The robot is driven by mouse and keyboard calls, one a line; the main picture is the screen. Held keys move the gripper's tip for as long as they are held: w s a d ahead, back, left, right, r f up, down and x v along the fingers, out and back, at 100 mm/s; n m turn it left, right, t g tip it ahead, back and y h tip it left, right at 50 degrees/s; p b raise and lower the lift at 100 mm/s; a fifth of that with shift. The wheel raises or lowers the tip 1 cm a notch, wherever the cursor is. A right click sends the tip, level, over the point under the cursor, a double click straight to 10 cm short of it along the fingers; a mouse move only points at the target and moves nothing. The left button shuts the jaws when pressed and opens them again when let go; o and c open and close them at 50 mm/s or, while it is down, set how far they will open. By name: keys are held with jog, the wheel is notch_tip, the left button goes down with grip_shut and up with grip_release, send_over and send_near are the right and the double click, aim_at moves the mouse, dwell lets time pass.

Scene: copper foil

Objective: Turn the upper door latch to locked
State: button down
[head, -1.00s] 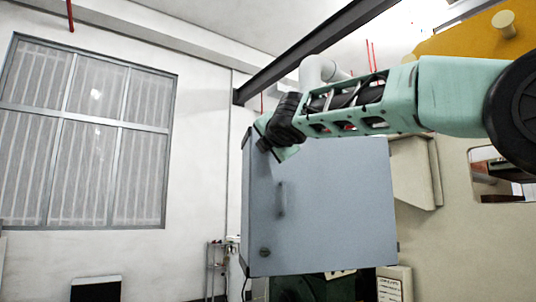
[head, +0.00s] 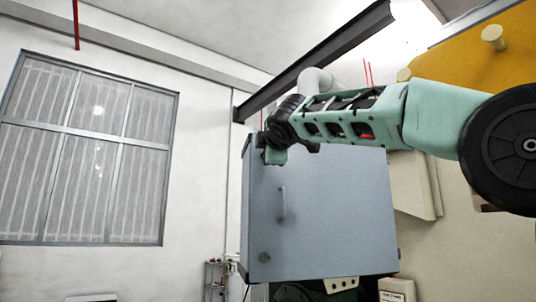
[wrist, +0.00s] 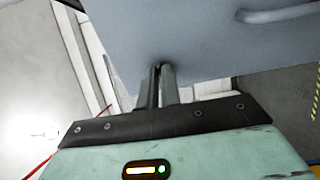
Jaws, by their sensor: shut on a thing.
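A blue-grey cabinet door (head: 335,215) fills the middle of the head view. It has a vertical bar handle (head: 283,203) and a round lower latch (head: 264,257) near its left edge. My gripper (wrist: 160,72) is at the door's upper left, where its body hides the upper latch in the head view. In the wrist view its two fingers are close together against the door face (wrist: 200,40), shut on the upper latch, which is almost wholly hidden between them. The latch's angle cannot be told.
The bar handle also shows at the top right of the wrist view (wrist: 275,14). A beige machine with a yellow upper part (head: 470,70) stands to the right, behind my arm. A dark overhead beam (head: 315,60) runs above. A large window (head: 90,150) is in the left wall.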

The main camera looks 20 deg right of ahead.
jog(key=shift+f, duration=0.1)
dwell(0.3)
jog(key=c, duration=1.6)
grip_release()
jog(key=s+a+b, duration=0.1)
jog(key=s+b, duration=0.4)
jog(key=s, duration=1.2)
jog(key=shift+s+a+b, duration=0.15)
jog(key=shift+s+b, duration=0.05)
jog(key=shift+b, duration=0.15)
